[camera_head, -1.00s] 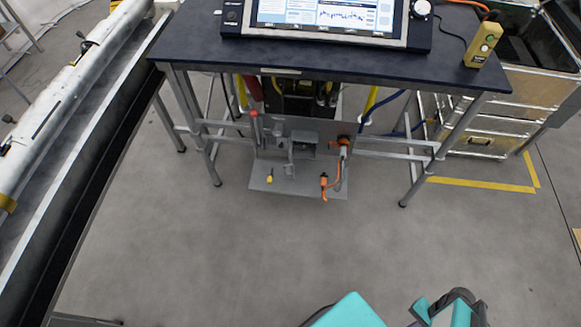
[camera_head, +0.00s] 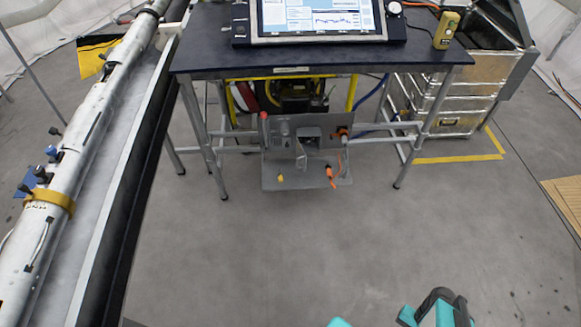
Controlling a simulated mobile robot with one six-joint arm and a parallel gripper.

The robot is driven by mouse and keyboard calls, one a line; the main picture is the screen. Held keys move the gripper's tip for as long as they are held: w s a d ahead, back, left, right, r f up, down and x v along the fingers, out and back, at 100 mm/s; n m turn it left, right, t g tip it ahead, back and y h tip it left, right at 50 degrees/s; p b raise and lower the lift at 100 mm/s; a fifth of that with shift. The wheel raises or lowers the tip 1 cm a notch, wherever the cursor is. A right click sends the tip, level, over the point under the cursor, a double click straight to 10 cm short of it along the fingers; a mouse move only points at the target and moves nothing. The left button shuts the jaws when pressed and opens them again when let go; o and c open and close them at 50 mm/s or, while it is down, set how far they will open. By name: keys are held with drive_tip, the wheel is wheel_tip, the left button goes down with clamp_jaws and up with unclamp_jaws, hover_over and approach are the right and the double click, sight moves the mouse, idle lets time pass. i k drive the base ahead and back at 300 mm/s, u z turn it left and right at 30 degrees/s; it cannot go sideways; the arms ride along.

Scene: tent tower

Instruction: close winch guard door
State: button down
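Under a dark-topped table stands a grey metal panel assembly (camera_head: 292,131), with a red-tipped lever at its left and orange fittings at its right. A grey plate (camera_head: 305,182) extends forward at its foot, near the floor. Behind it are a yellow frame and dark machinery (camera_head: 293,95), partly hidden by the table and panel. I cannot tell which part is the winch guard door or how far open it stands. Teal and black parts of my arm show at the bottom edge, well apart from the panel. My gripper's fingertips are not visible.
The table (camera_head: 330,58) carries a screen console (camera_head: 318,18) and a yellow handheld device (camera_head: 446,30). Its legs flank the panel. A long silver tube (camera_head: 75,165) lies in a rail at left. Metal cases (camera_head: 450,105) stand at right. The floor in front is clear.

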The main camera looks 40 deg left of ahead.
sight(300, 154)
drive_tip(key=z, duration=0.4)
drive_tip(key=k, duration=0.3)
drive_tip(key=u, duration=1.8)
drive_tip(key=i, duration=1)
drive_tip(key=u, duration=0.15)
drive_tip(key=k, duration=0.55)
